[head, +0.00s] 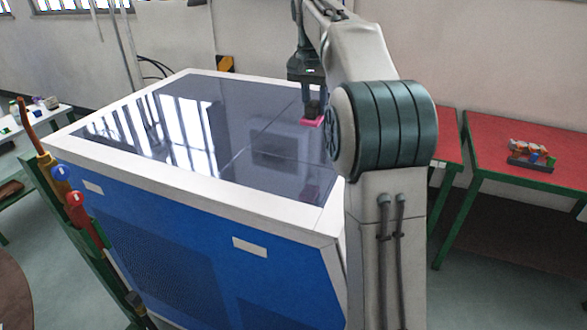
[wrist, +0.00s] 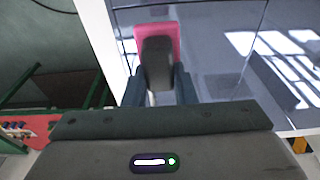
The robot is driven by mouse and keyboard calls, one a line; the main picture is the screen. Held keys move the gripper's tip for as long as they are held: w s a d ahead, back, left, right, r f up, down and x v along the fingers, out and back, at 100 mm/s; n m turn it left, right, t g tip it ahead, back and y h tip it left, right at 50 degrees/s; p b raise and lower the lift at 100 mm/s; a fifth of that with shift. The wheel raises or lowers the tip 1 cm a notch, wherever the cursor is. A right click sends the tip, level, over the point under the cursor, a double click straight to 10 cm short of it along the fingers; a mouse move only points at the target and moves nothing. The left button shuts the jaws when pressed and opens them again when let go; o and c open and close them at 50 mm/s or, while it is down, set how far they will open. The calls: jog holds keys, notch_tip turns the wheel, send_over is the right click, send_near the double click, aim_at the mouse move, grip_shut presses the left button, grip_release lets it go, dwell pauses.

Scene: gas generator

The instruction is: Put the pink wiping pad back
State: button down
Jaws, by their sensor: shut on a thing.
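The pink wiping pad (head: 312,122) is a flat pink piece with a dark block-like handle on top. My gripper (head: 313,98) is shut on the handle, above the right far part of the generator's glossy top (head: 205,150). In the wrist view the pad (wrist: 172,38) shows at the top, with its dark handle between the two fingers of my gripper (wrist: 160,85). Whether the pad touches the glossy surface or hangs just above it, I cannot tell. Part of the pad's underside is hidden.
The blue generator cabinet (head: 200,262) has a white rim. A red-topped table (head: 500,150) at the right carries a small tray of items (head: 532,160). A green rack (head: 70,235) with coloured-handled tools stands at the left front. Another table (head: 42,124) stands at the far left.

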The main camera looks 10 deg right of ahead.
jog(key=s+a+f, duration=0.2)
jog(key=s, duration=0.1)
jog(key=s+a+f, duration=0.2)
jog(key=s, duration=0.1)
jog(key=s+a+f, duration=0.2)
jog(key=s, duration=0.1)
jog(key=shift+s+f, duration=0.2)
jog(key=shift+s, duration=0.2)
jog(key=shift+s+f, duration=0.1)
jog(key=shift+f, duration=2)
jog(key=shift+f, duration=0.15)
jog(key=c, duration=1.2)
grip_release()
